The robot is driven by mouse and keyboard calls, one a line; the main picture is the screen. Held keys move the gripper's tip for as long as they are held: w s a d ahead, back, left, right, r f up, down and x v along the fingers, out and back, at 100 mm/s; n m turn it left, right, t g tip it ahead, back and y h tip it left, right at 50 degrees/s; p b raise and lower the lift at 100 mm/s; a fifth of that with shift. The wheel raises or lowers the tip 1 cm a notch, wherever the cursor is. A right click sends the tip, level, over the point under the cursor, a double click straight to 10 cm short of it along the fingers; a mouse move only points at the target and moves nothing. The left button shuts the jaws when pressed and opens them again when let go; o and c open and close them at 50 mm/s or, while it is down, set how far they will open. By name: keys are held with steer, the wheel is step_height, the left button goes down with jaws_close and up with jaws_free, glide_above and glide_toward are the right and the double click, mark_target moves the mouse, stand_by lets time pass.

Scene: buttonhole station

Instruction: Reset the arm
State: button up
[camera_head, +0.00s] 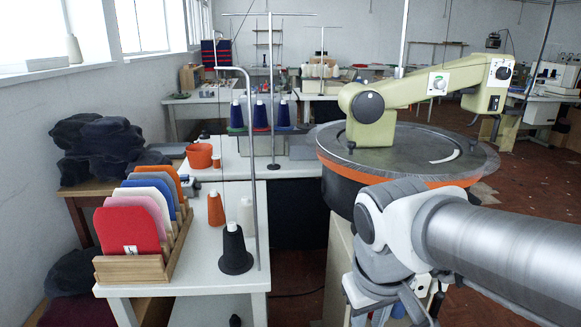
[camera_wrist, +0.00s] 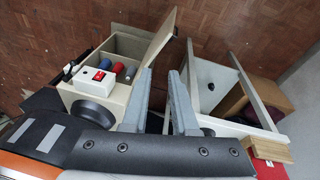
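My arm reaches in from the right edge of the head view and bends down in front of the round machine. My gripper hangs low at the bottom edge there and is only partly seen. In the wrist view my gripper (camera_wrist: 162,75) shows two grey fingers standing apart. The gap between them is empty, with brown floor behind it. The gripper is open and holds nothing.
A round machine (camera_head: 333,158) with an orange band and green arm stands close behind my arm. The white table (camera_head: 206,268) at left bears a wooden rack (camera_head: 128,270) of coloured pieces and several yarn cones. An open cream box (camera_wrist: 128,45) shows in the wrist view.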

steer(key=s+d+r+m+t, duration=0.3)
steer(key=s, duration=0.1)
step_height(320, 180, up, 24)
steer(key=p, duration=2.3)
steer(key=shift+a+f+y+p, duration=0.2)
steer(key=shift+y+p, duration=0.1)
steer(key=shift+y, duration=0.1)
